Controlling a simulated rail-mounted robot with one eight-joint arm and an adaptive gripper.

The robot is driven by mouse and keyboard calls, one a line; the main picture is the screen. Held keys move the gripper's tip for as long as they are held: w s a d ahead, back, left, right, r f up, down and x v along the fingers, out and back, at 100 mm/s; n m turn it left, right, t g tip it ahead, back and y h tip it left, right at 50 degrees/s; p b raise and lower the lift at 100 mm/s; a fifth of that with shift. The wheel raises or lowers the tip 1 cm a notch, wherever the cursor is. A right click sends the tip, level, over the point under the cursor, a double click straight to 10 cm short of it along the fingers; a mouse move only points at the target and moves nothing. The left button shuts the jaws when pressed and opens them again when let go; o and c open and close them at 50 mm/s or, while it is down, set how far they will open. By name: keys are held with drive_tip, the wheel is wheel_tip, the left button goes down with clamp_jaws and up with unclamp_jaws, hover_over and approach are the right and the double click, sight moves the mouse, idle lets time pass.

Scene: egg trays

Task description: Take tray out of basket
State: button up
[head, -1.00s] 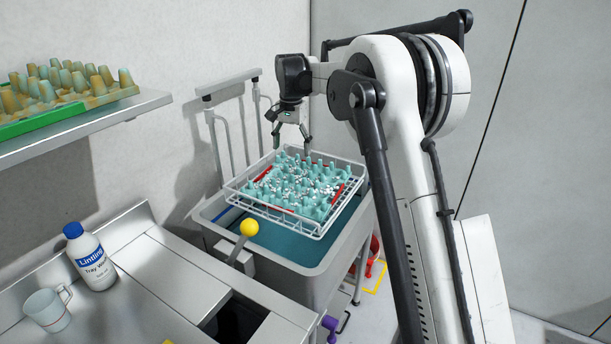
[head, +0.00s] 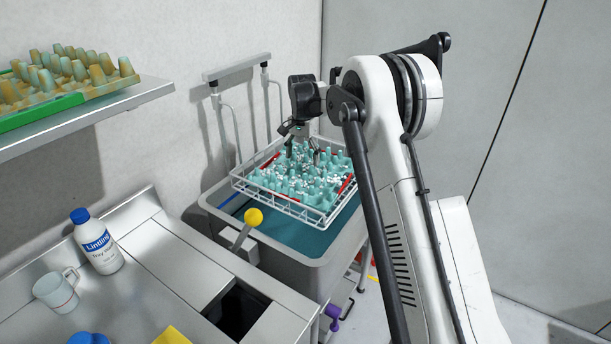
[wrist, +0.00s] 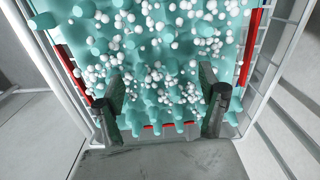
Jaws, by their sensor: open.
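The teal egg tray (head: 292,185), covered with white foam beads, lies in a white wire basket (head: 286,207) above the sink. The tray fills most of the wrist view (wrist: 165,75), with the basket's wire wall (wrist: 280,50) at its side. Red strips show along the tray's edges. My gripper (head: 302,155) is at the tray's far side, low over its pegs. In the wrist view my gripper (wrist: 163,85) is open, its two dark fingers apart over the tray's near edge with pegs between them. I cannot tell whether the fingers touch the tray.
The basket sits over a grey sink (head: 290,265) with teal water. A lever with a yellow knob (head: 253,217) stands at the sink's front left. A bottle (head: 97,242) and a mug (head: 57,290) stand on the steel counter. Another tray (head: 65,80) lies on the wall shelf.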

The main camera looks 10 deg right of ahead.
sight(305, 173)
drive_tip(key=f, duration=0.2)
drive_tip(key=d+f+p, duration=0.1)
drive_tip(key=f, duration=0.1)
drive_tip(key=shift+w+d+f, duration=0.1)
drive_tip(key=shift+w+f, duration=0.05)
drive_tip(key=shift+f, duration=0.45)
drive_tip(key=c, duration=1.6)
